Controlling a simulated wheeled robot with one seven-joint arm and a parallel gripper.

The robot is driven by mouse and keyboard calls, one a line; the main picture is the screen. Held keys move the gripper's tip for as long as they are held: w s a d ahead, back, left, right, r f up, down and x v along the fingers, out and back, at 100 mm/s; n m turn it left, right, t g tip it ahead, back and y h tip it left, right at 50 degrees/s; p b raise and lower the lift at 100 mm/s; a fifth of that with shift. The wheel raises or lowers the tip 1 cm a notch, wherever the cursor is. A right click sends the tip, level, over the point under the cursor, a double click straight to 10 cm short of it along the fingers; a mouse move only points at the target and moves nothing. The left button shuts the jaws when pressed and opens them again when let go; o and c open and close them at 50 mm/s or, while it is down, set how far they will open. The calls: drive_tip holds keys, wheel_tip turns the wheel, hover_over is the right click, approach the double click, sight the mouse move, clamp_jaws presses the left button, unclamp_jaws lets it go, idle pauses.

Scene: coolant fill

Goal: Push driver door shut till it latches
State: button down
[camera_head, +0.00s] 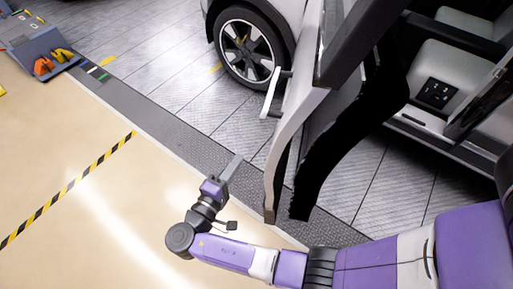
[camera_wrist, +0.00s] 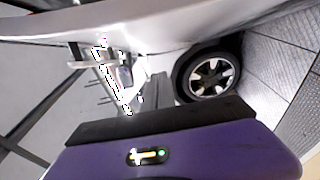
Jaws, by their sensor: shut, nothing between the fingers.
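The driver door (camera_head: 298,105) of the white vehicle stands open, seen nearly edge-on in the head view. Its dark inner side faces right, toward the cabin opening. The door handle (camera_head: 274,92) sticks out from its outer side. My gripper (camera_head: 234,164) is shut and empty, on the outer side of the door, left of its lower end, with a visible gap in the head view. In the wrist view the pale door panel (camera_wrist: 130,27) and the handle (camera_wrist: 95,62) lie beyond my shut fingers (camera_wrist: 157,88). I cannot tell any contact there.
The front wheel (camera_head: 247,48) stands behind the door and also shows in the wrist view (camera_wrist: 208,76). The cabin opening with a light inner panel (camera_head: 440,75) is at right. A grey-blue cart (camera_head: 35,45) stands far left. The beige floor at left is clear, crossed by striped tape (camera_head: 70,188).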

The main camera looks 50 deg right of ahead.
drive_tip(key=s+d+p, duration=0.2)
drive_tip(key=d+p, duration=0.2)
drive_tip(key=d, duration=0.7)
drive_tip(key=shift+d, duration=0.15)
